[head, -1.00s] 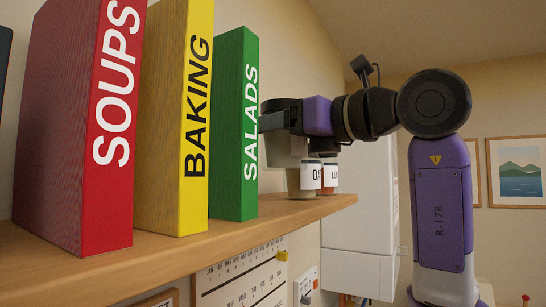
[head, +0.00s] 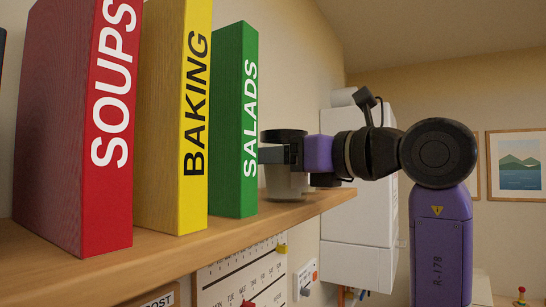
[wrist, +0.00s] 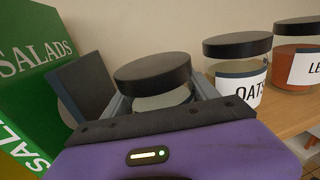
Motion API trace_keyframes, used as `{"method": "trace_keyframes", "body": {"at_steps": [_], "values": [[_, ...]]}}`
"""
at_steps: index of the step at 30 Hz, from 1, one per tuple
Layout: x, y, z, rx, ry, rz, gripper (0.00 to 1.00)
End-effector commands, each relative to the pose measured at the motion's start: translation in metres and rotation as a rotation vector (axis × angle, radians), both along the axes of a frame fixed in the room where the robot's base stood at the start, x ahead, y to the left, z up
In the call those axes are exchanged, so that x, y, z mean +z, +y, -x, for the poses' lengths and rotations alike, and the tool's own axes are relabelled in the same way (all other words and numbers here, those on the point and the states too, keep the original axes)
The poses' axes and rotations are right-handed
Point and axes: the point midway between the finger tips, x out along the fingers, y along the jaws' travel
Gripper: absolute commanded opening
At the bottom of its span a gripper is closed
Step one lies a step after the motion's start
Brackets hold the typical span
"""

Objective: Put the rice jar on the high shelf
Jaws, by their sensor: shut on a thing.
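The held jar (head: 288,182) has a dark lid and a pale body. It is upright just right of the green SALADS book, at the shelf surface; I cannot tell whether its base touches. My gripper (head: 284,156) is shut around it below the lid, reaching in from the right. In the wrist view the jar (wrist: 153,72) sits between the two fingers; its label is hidden, so I cannot read that it is rice. The high shelf (head: 225,227) is a wooden board along the wall.
Red SOUPS (head: 110,130), yellow BAKING (head: 195,120) and green SALADS (head: 235,120) books stand left of the jar. In the wrist view an OATS jar (wrist: 238,78) and an orange-filled jar (wrist: 297,62) stand to the right. A white wall unit (head: 360,200) is beyond the shelf end.

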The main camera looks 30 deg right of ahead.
Motion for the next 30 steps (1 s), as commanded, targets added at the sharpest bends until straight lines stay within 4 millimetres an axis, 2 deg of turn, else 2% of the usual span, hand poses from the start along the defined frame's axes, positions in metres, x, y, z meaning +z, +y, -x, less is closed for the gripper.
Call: {"method": "trace_keyframes", "body": {"at_steps": [1,4,16,20,30], "values": [[-0.001,0.0,0.0,0.0,0.0,0.0,0.71],[-0.001,0.0,0.0,0.0,0.0,0.0,0.89],[0.002,-0.001,0.002,-0.001,0.0,0.0,0.89],[0.001,-0.009,0.018,-0.003,-0.004,0.002,0.89],[0.0,-0.035,0.081,-0.005,-0.003,0.003,0.89]]}}
